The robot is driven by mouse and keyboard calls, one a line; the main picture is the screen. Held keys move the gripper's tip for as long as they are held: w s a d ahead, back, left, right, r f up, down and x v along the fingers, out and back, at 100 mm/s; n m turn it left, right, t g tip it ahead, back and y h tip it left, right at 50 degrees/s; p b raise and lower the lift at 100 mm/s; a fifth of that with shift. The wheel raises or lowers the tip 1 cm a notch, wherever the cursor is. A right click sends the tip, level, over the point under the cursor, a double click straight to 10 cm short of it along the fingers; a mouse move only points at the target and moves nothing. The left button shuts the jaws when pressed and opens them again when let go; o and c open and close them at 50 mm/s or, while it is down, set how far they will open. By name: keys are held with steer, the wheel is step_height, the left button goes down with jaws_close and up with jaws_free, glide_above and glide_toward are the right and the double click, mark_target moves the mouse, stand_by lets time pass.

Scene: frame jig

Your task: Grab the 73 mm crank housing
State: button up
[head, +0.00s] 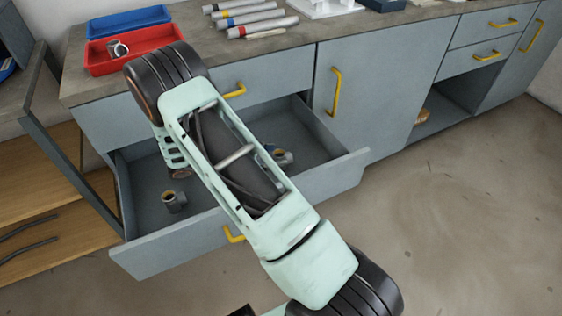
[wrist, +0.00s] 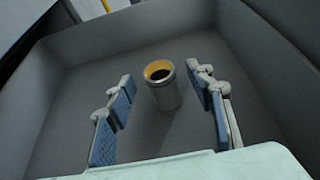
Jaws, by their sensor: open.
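A grey metal cylinder with a yellow-orange lined bore (wrist: 162,88) stands upright on the drawer floor in the wrist view. It looks like the crank housing; no size marking is readable. My gripper (wrist: 161,84) is open, with one blue-padded finger on each side of the cylinder and visible gaps to both. In the head view a similar upright cylinder (head: 173,203) stands at the left of the open drawer (head: 210,196), and seems to be the same one. My arm covers most of my gripper there.
The drawer walls stand close around. On the bench are a red tray (head: 100,68) holding a metal part (head: 117,48), a blue tray (head: 125,18) and several grey cylinders with coloured bands (head: 255,19).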

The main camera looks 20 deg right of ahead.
jaws_close()
steer(key=shift+r, duration=0.1)
